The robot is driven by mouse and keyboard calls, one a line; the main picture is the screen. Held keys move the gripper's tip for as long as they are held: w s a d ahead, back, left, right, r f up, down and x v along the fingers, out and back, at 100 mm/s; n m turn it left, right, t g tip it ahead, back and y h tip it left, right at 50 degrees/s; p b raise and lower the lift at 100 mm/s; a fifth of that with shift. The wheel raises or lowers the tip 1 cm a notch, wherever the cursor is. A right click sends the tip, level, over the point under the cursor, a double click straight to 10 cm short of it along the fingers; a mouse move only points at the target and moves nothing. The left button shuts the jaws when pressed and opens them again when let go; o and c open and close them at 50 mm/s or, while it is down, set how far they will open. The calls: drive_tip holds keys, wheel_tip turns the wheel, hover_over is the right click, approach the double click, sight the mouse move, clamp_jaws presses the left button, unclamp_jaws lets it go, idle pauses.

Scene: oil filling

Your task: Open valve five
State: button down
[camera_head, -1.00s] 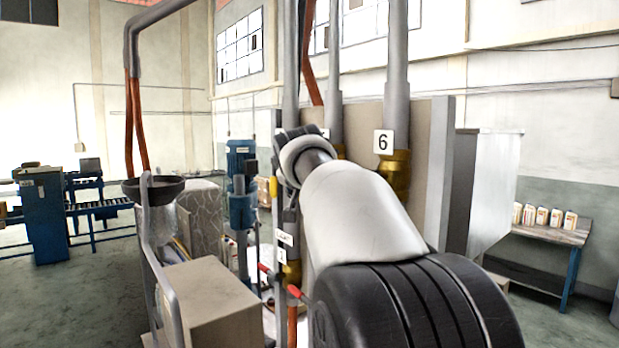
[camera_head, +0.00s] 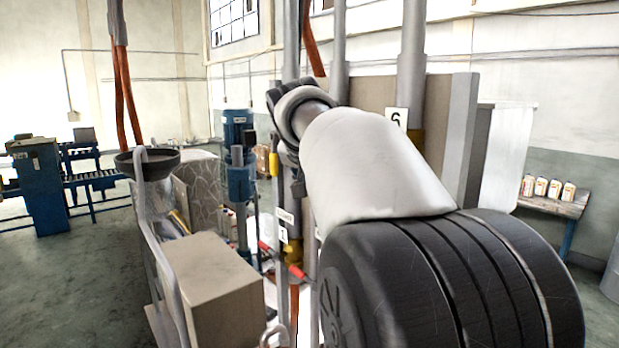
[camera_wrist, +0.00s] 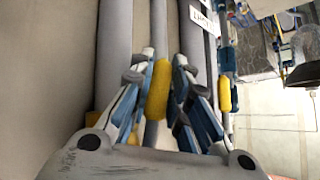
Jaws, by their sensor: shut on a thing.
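In the wrist view, my gripper (camera_wrist: 158,78) has its blue-and-grey fingers closed on both sides of a yellow valve handle (camera_wrist: 158,90). A second yellow handle (camera_wrist: 224,94) is to its right, apart from the fingers. No number for the held valve is readable. In the head view, my arm hides the gripper and the held handle. A yellow handle (camera_head: 273,163) shows just left of my arm. A plate with a 6 (camera_head: 396,119) on a grey pipe is partly covered by my arm.
Grey vertical pipes (camera_head: 411,50) and a panel (camera_head: 465,140) stand close around my arm. At left are a funnel (camera_head: 147,166), a beige box (camera_head: 215,285) and a blue pump (camera_head: 238,175). Red-handled levers (camera_head: 297,272) are low in front. Bottles stand on a bench (camera_head: 555,203) at right.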

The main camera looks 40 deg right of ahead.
drive_tip(key=c, duration=1.6)
unclamp_jaws()
drive_tip(key=shift+s, duration=0.2)
drive_tip(key=shift+c, duration=0.2)
drive_tip(key=shift+o, duration=0.6)
drive_tip(key=shift+w, duration=0.1)
drive_tip(key=shift+r, duration=0.1)
drive_tip(key=v, duration=0.8)
drive_tip(key=shift+c, duration=0.2)
